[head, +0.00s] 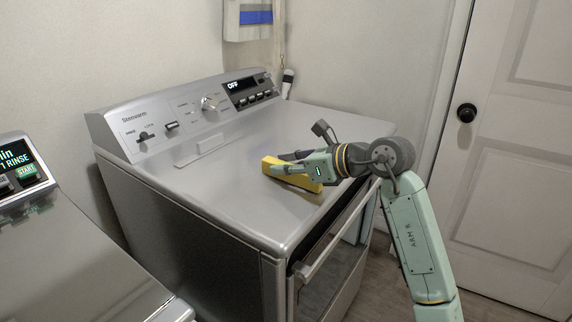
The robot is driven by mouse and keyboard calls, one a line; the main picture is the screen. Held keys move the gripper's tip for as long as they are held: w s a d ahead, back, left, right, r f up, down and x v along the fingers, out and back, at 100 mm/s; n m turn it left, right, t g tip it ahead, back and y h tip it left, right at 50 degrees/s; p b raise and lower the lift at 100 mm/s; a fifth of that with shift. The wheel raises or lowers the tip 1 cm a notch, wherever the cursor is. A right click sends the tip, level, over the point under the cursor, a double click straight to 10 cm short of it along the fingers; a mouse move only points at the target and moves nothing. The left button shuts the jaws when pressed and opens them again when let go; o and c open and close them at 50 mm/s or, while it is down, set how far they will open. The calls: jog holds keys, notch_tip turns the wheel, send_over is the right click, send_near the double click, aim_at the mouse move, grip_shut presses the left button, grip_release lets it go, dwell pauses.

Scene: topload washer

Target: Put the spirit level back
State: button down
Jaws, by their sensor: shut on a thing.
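The spirit level is a yellow bar (305,183) at the middle of the silver machine's top (230,200). My gripper (277,168) reaches in from the right and is shut on the yellow spirit level. The gripper's fingers cover part of the bar's far side. The bar lies close to the top surface; I cannot tell whether it touches it or is held slightly above it.
The machine's control panel (190,112) with a knob and an "OFF" display stands along the back. A handled door (325,260) is on its front. Another machine (75,260) is at the lower left. A white room door (515,150) is at the right. The top's left part is clear.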

jog(key=shift+f+b, duration=0.25)
jog(key=shift+b, duration=0.05)
jog(key=c, duration=1.4)
grip_release()
jog(key=shift+r, duration=0.1)
jog(key=shift+r+p, duration=0.2)
jog(key=shift+p, duration=0.15)
jog(key=shift+s+d, duration=0.15)
jog(key=shift+d, duration=0.15)
jog(key=b+v, duration=0.3)
jog(key=v, duration=0.8)
jog(key=shift+s+d+r, duration=0.1)
jog(key=shift+s, duration=0.1)
